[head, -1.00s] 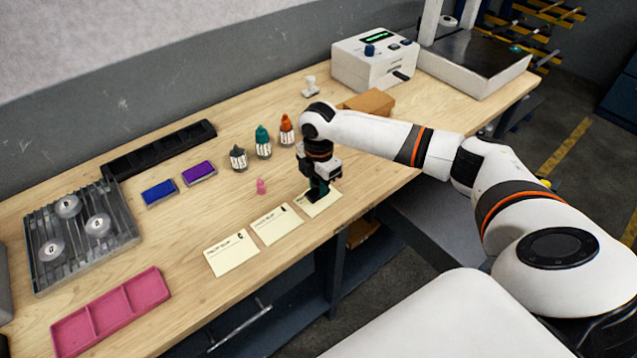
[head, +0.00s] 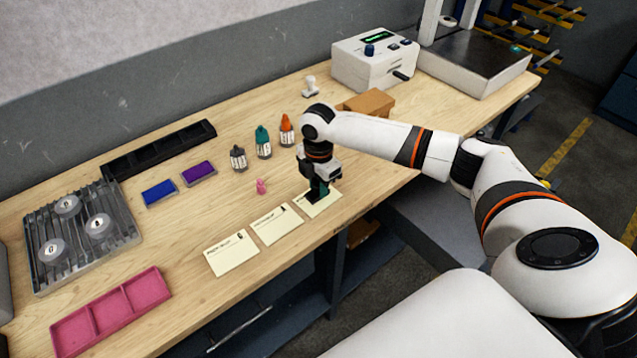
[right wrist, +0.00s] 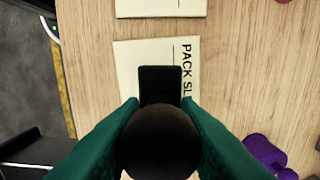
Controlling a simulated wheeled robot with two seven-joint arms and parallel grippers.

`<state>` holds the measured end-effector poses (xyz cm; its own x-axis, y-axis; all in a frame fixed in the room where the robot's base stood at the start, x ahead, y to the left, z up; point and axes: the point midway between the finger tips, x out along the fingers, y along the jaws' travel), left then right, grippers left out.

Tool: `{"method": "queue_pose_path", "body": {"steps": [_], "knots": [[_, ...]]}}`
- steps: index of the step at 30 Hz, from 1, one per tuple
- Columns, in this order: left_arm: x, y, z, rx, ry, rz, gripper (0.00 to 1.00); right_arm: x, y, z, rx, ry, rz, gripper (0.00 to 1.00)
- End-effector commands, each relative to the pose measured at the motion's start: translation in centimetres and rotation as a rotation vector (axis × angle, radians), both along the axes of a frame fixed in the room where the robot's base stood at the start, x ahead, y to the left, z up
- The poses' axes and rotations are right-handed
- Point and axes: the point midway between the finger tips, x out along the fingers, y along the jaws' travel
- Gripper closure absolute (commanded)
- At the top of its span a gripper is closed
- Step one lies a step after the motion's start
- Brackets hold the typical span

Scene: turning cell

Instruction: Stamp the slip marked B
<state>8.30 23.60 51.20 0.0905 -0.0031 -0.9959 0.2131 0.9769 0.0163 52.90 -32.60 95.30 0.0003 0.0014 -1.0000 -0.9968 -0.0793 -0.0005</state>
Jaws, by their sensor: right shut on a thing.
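Three pale paper slips lie in a row near the bench's front edge: a left slip (head: 232,253), a middle slip (head: 277,224) and a right slip (head: 325,208). Their letter marks are too small to read surely. My right gripper (head: 319,184) is over the right slip, shut on a dark stamp (right wrist: 160,140) with a round black knob and a rectangular black base. In the right wrist view the base covers part of a slip (right wrist: 128,70) printed "PACK SL". Whether it touches the paper I cannot tell. My left gripper is out of view.
A blue ink pad (head: 159,193), a purple ink pad (head: 199,173), a pink stamp (head: 261,187) and three bottles (head: 263,142) stand behind the slips. A white stamp (head: 310,86) and brown block (head: 368,103) are further back. A pink tray (head: 110,312) lies front left.

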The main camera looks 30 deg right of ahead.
Motion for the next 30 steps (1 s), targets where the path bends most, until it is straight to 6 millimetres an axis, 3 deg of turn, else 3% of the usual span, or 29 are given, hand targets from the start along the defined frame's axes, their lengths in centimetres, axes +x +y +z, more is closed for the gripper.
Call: {"method": "queue_pose_path", "body": {"steps": [30], "knots": [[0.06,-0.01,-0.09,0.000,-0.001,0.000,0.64,-0.04,0.01,-0.71,0.000,0.002,0.000,0.86]]}}
